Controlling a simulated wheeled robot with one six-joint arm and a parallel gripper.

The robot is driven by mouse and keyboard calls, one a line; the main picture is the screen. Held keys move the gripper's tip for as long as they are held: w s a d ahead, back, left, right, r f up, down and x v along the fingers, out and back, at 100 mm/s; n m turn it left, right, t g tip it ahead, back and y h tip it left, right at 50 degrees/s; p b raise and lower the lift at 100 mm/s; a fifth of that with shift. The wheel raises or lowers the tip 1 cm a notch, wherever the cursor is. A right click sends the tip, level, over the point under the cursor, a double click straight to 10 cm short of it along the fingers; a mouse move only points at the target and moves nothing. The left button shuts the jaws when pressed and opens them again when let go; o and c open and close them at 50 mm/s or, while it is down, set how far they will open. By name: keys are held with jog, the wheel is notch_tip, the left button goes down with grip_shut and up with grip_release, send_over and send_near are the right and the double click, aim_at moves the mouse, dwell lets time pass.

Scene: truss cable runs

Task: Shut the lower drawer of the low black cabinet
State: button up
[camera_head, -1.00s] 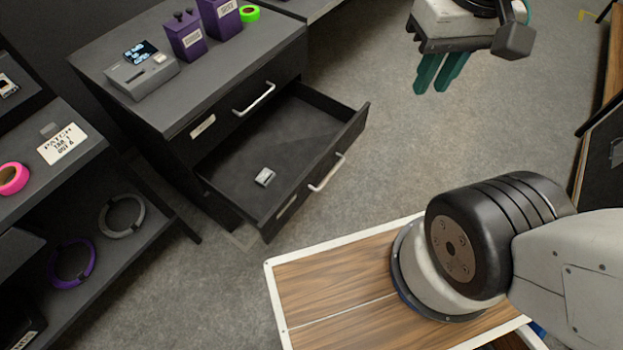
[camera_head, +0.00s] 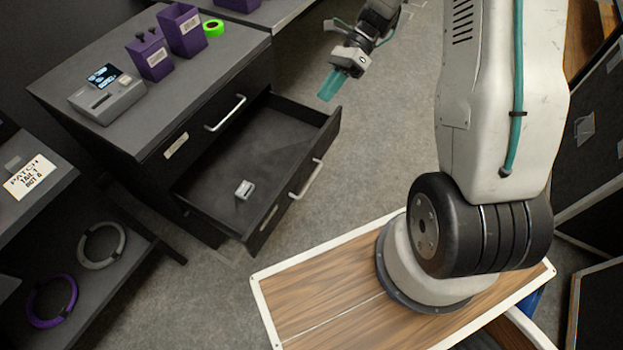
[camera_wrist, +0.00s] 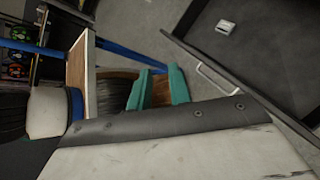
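The low black cabinet (camera_head: 150,150) stands at the left in the head view. Its lower drawer (camera_head: 262,222) is pulled far out, with a pale bar handle (camera_head: 306,180) on its front. A small grey-white item (camera_head: 244,189) lies in the drawer. The drawer above, with its own handle (camera_head: 225,113), is shut. My gripper (camera_head: 331,88) is in the air beyond the open drawer's far front corner, apart from it. The wrist view shows its two teal fingers (camera_wrist: 160,88) with a narrow gap and nothing between them. The drawer (camera_wrist: 275,55) and handle (camera_wrist: 215,85) also show there.
On the cabinet top are a grey device (camera_head: 107,95), purple bins (camera_head: 182,30) and green tape (camera_head: 213,28). A shelf with cable rings (camera_head: 101,245) is at the left. Grey floor (camera_head: 375,150) lies open right of the drawer. My wood-topped base is in front.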

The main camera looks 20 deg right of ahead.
notch_tip(320, 180, down, 17)
jog(key=w+d+m+t+y, duration=0.2)
jog(key=d+m+y, duration=0.15)
jog(key=m, duration=0.55)
jog(key=m+t+y, duration=0.3)
jog(key=m+t, duration=0.1)
jog(key=m, duration=0.6)
send_near(312, 178)
jog(key=a, duration=0.3)
jog(key=shift+h, duration=0.25)
jog(key=a, duration=0.2)
jog(key=a+f, duration=0.1)
jog(key=a, duration=0.1)
jog(key=w+a, duration=0.1)
jog(key=a, duration=0.2)
jog(key=shift+f, duration=0.3)
grip_shut()
